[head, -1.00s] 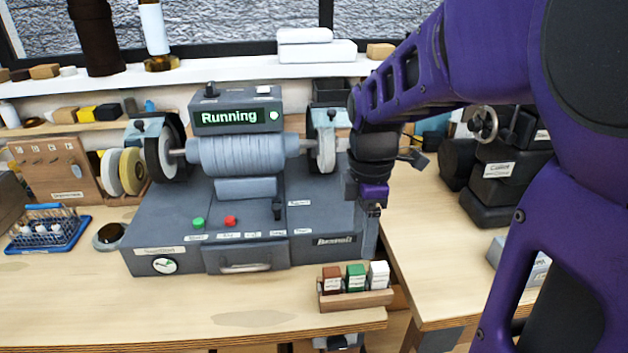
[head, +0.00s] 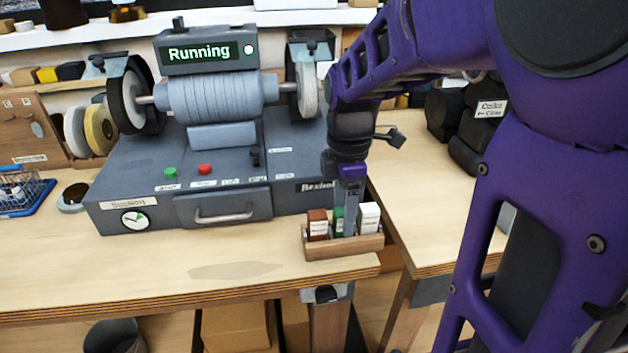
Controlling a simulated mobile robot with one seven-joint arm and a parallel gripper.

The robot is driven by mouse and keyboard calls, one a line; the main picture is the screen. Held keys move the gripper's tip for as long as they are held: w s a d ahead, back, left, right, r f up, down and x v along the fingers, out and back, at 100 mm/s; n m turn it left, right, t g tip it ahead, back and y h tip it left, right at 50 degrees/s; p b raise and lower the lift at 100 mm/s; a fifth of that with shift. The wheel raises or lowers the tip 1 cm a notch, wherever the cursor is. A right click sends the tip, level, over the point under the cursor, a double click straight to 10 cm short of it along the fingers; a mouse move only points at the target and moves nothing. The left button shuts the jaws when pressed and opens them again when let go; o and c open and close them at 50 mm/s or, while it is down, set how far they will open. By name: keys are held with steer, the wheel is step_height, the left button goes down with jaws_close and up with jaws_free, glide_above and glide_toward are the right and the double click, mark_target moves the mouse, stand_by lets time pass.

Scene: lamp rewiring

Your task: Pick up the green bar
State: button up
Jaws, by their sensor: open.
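The green bar (head: 338,222) stands upright in a small wooden tray (head: 345,248) at the front right of the bench. It is between a reddish-brown bar (head: 318,225) and a white bar (head: 369,219). My gripper (head: 349,230) is open and points down over the tray. Its grey fingers overlap the green bar and hide most of it. I cannot tell whether they touch it.
The bench grinder (head: 230,150) stands behind the tray with its display reading "Running". The bench top (head: 190,265) left of the tray is clear. The bench's front edge lies just before the tray. A side table (head: 430,220) is at the right.

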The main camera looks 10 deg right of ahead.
steer(key=shift+f, duration=0.7)
steer(key=shift+r, duration=0.1)
jaws_close()
stand_by(0.8)
